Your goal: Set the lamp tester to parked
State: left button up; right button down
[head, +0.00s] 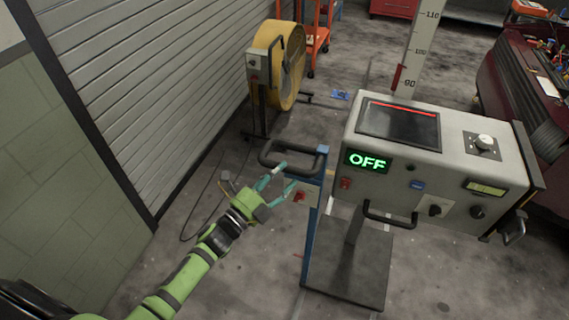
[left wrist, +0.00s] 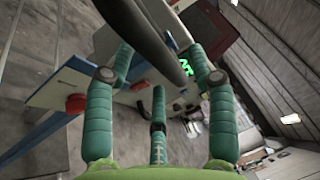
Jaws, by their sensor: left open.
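The lamp tester (head: 450,145) is a large pale box with a dark screen, knobs and a green display (head: 368,161) reading OFF. A scaled column (head: 420,45) with a red pointer rises behind it. A blue post (head: 314,235) at its left carries a black loop handle (head: 293,160) and a small panel with a red switch (head: 299,197). My left gripper (head: 284,178) is open and empty, close to the handle and panel. In the left wrist view the black handle (left wrist: 150,35) passes between the spread teal fingers (left wrist: 162,62); contact cannot be told. My right gripper is out of view.
A yellow fan (head: 278,65) stands behind by the roller shutter (head: 140,80), with a cable on the floor. A dark base plate (head: 350,265) lies under the tester. A dark red tool cart (head: 510,80) is at the right. The floor at front left is clear.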

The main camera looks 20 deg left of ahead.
pick_arm(q)
jog(key=shift+p+x, duration=0.3)
jog(key=shift+x, duration=1.2)
jog(key=shift+a+f, duration=0.1)
grip_shut()
